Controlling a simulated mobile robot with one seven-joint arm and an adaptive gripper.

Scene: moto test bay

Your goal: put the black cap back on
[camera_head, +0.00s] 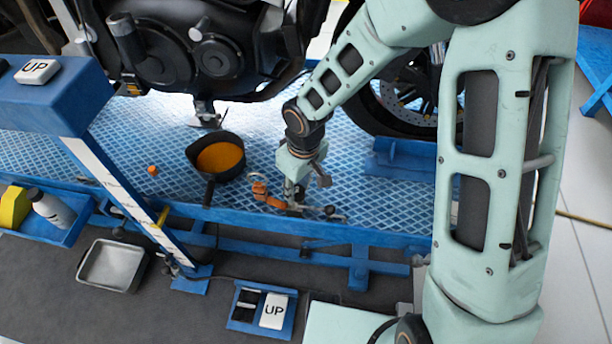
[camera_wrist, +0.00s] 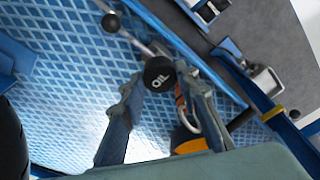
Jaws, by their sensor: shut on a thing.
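The black cap (camera_wrist: 158,74) has OIL in white letters on its face. In the wrist view it sits between the two fingertips of my gripper (camera_wrist: 160,86), which is shut on it. In the head view my gripper (camera_head: 296,190) is low over the front edge of the blue lift platform (camera_head: 340,192), right of the drain pan. The cap cannot be made out clearly there. The motorcycle engine (camera_head: 170,55) is at the upper left, behind and left of my gripper. I cannot tell which opening on it belongs to the cap.
A black pan of orange-brown liquid (camera_head: 218,157) stands left of my gripper. An orange tool (camera_head: 264,195) lies close by. A small orange piece (camera_head: 152,170) lies farther left. A blue post (camera_head: 75,105) rises at the left. The platform between pan and wheel is mostly clear.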

